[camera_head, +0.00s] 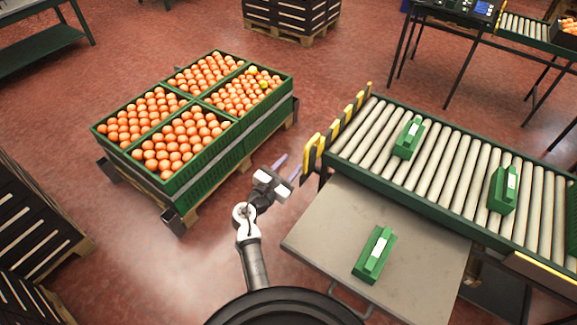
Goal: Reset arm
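My arm reaches up from the bottom centre of the head view. My gripper (287,170) is at its end, over the red floor between the crates of oranges and the roller conveyor. Its two thin, pale purple fingers are spread apart. I see nothing between them. The gripper appears clear of the crates and close to the conveyor's yellow and black end; the exact gap is hard to tell.
Green crates (205,183) full of oranges stand on a pallet at left. A roller conveyor (440,160) at right carries two green devices. A grey table (325,225) before it holds another green device (374,254). Dark crates (30,225) stand far left. Open floor lies between.

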